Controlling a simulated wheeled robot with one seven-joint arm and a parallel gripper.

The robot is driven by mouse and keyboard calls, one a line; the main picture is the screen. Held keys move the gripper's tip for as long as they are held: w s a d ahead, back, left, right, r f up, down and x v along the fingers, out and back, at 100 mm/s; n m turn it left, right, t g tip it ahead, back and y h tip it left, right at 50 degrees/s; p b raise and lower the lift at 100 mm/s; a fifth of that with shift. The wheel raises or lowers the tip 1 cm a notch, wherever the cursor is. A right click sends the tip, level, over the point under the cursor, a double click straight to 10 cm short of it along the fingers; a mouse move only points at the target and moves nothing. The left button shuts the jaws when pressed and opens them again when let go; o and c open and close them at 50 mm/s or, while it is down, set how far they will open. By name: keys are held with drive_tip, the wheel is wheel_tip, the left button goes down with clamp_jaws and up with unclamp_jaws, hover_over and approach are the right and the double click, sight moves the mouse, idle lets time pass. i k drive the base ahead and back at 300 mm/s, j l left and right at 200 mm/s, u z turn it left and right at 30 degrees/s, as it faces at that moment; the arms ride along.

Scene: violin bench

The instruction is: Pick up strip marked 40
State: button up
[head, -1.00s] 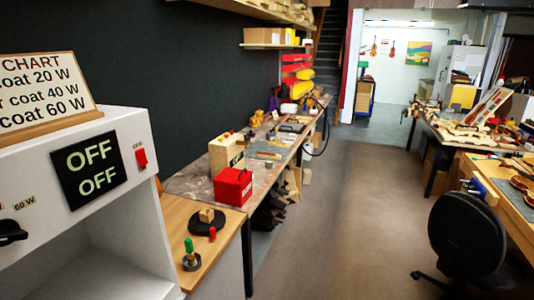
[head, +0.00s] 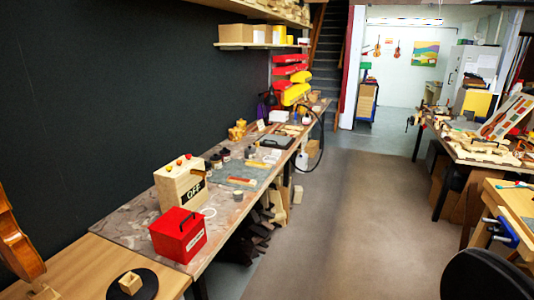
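I cannot make out any strip marked 40 in the head view. I cannot read any marking on either. My gripper is not in view.
A red box (head: 178,236) and a wooden box reading OFF (head: 181,186) stand on the bench's near part. A black disc (head: 133,286) with a wooden block is at the front. A violin (head: 14,240) is at the left edge. Open floor (head: 320,220) lies right of the bench.

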sight(255, 165)
drive_tip(key=i+l, duration=0.1)
drive_tip(key=i, duration=0.55)
drive_tip(key=i+l, duration=0.1)
drive_tip(key=i, duration=0.5)
drive_tip(key=i+l, duration=0.15)
drive_tip(key=i, duration=0.5)
drive_tip(key=i+j, duration=0.15)
drive_tip(key=i, duration=0.4)
drive_tip(key=i+j, duration=0.15)
drive_tip(key=i, duration=0.4)
drive_tip(key=i+j, duration=0.1)
drive_tip(key=i, duration=0.4)
drive_tip(key=i+j, duration=0.15)
drive_tip(key=i, duration=0.4)
drive_tip(key=z, duration=0.05)
